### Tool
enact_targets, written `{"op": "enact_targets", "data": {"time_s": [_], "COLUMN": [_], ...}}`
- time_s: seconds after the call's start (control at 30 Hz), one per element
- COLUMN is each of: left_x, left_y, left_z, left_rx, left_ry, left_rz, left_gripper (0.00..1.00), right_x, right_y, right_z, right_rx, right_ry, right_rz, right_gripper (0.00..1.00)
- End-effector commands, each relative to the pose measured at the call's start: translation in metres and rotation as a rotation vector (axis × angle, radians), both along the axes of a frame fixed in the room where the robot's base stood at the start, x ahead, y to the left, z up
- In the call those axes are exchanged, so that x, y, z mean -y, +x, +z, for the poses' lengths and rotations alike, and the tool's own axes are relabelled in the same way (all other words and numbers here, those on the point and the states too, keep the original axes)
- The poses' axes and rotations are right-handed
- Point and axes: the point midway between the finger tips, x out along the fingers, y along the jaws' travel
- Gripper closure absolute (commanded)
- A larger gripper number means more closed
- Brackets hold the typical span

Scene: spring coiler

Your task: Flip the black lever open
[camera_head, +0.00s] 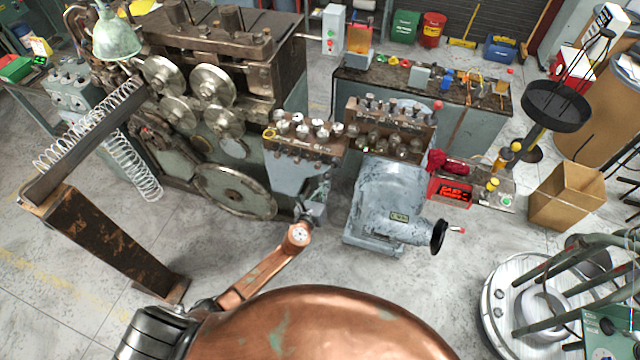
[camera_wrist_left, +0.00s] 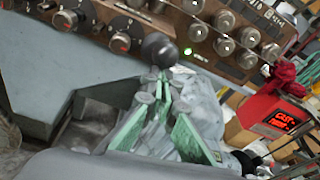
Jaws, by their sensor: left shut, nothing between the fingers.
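A round black knob (camera_wrist_left: 159,48), which looks like the end of the black lever, stands in front of the brown dial panel in the left wrist view. The rest of the lever is hidden behind my fingers, and I cannot make it out in the head view. My left gripper (camera_wrist_left: 163,84) is shut and empty. Its fingertips lie just below the knob in the picture; I cannot tell if they touch it. In the head view the left gripper (camera_head: 316,197) is in front of the grey-blue machine head (camera_head: 290,172). My right gripper is not in view.
A grey motor housing (camera_head: 388,200) with a black handwheel (camera_head: 438,236) stands right of my gripper. A red display box (camera_head: 452,191) is beyond it. The large coiler with metal rollers (camera_head: 207,85) is at left. Floor shows between my arm and the motor.

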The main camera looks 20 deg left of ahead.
Motion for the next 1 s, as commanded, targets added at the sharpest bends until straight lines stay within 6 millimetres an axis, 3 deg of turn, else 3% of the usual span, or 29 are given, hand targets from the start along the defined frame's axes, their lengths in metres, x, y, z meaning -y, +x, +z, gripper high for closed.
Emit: {"op": "enact_targets", "data": {"time_s": [0.03, 0.27, 0.67, 0.8, 1.0], "left_x": [-0.001, -0.002, 0.008, 0.004, 0.000], "left_y": [0.007, 0.007, -0.001, -0.029, -0.063], "left_z": [0.019, 0.015, -0.043, -0.020, -0.002], "left_rx": [0.029, 0.029, 0.005, 0.001, -0.001], "left_ry": [-0.003, -0.002, 0.000, -0.003, -0.002], "left_rz": [0.007, 0.009, 0.002, 0.002, 0.001], "left_gripper": [1.00, 1.00, 1.00, 1.00, 1.00], "right_x": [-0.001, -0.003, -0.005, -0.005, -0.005], "right_y": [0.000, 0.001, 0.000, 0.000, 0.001], "right_z": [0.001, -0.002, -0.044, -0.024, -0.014], "right_rx": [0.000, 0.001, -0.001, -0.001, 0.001], "right_ry": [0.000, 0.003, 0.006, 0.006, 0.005], "right_rz": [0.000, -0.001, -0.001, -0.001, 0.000], "right_gripper": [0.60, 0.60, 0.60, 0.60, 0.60]}}
